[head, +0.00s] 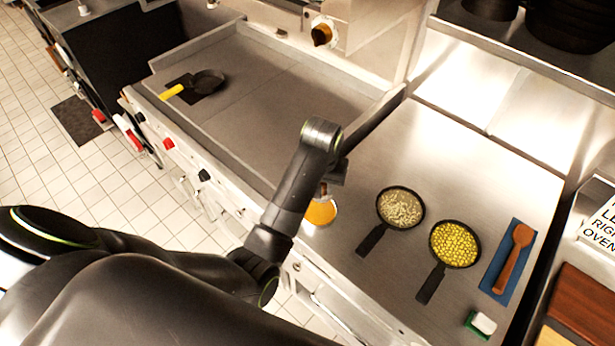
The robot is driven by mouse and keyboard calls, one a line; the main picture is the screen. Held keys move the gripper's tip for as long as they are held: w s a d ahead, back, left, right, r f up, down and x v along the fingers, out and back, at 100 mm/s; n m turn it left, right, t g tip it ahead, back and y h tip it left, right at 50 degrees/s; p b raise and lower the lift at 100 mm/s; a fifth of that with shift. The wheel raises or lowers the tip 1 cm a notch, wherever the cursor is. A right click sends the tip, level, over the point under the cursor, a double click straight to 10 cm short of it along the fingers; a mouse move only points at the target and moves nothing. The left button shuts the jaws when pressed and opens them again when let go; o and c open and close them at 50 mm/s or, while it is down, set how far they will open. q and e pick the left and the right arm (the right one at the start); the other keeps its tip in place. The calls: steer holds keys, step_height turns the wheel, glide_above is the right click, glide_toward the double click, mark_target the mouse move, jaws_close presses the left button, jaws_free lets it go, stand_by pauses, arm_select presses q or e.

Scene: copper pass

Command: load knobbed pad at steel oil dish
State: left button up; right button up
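A round dish of orange-yellow oil (320,211), likely the steel oil dish, sits near the front edge of the steel counter. A small upright knob (323,190) shows at the dish's far side, just under my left gripper (330,182); it looks like the knobbed pad's knob. The pad's lower part cannot be made out. My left arm comes in from the lower left and bends down over the dish, hiding part of it. The fingers are too small and covered to tell whether they grip the knob. My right gripper is not in view.
A flat griddle (290,75) with a yellow-handled pan (205,82) lies left of the counter. Right of the dish stand a pan of pale pieces (400,207), a pan of yellow pieces (455,244), a wooden spoon (515,257) on a blue mat (490,278) and a green-white block (481,324).

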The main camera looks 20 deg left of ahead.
arm_select(q)
steer(key=shift+s+m, duration=0.35)
steer(key=shift+m, duration=0.05)
steer(key=shift+a+f, duration=0.1)
steer(key=shift+f, duration=2.95)
steer(key=shift+f, duration=0.45)
steer(key=shift+f, duration=0.1)
steer(key=shift+r, duration=3.55)
